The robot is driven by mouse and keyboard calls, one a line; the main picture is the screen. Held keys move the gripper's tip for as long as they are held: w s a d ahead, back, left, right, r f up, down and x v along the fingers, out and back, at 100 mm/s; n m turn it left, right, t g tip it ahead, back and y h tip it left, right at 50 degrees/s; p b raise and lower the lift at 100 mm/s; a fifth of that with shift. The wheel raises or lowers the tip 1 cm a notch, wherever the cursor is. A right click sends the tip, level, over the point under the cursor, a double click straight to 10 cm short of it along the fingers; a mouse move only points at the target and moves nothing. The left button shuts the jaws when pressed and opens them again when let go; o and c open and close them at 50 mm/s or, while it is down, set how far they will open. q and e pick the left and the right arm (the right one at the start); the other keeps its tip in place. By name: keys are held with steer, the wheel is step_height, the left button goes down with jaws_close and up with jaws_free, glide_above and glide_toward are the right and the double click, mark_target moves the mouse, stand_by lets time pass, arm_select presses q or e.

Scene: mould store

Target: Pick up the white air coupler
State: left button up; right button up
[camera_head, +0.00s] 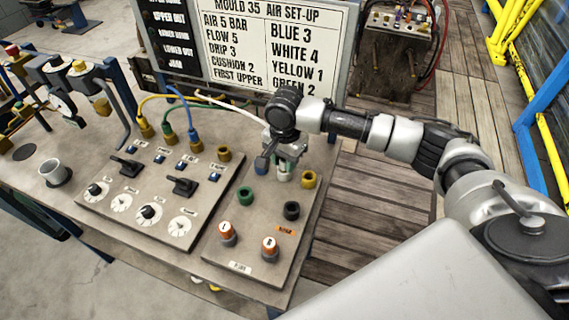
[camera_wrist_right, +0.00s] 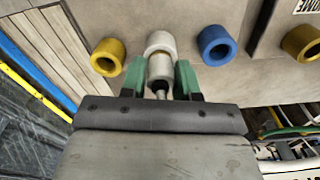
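The white air coupler (camera_wrist_right: 161,69) is between the green fingers of my right gripper (camera_wrist_right: 161,80), which press close on both sides of it. It lines up with a white ring port (camera_wrist_right: 160,42); whether it is seated in it I cannot tell. In the head view my right gripper (camera_head: 284,160) points down at the right-hand panel, and the white port (camera_head: 284,173) shows just below the fingers. A white hose (camera_head: 225,104) runs towards the gripper from the left. My left gripper is not in view.
A blue port (camera_wrist_right: 217,43) and a yellow port (camera_wrist_right: 108,57) flank the white one closely. Green (camera_head: 245,196) and black (camera_head: 291,210) ports and two orange knobs are nearer. Yellow (camera_head: 145,127) and blue (camera_head: 193,138) couplers with hoses stand left. A sign board (camera_head: 270,45) rises behind.

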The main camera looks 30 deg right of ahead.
steer(key=c, duration=0.5)
steer(key=shift+o, duration=0.2)
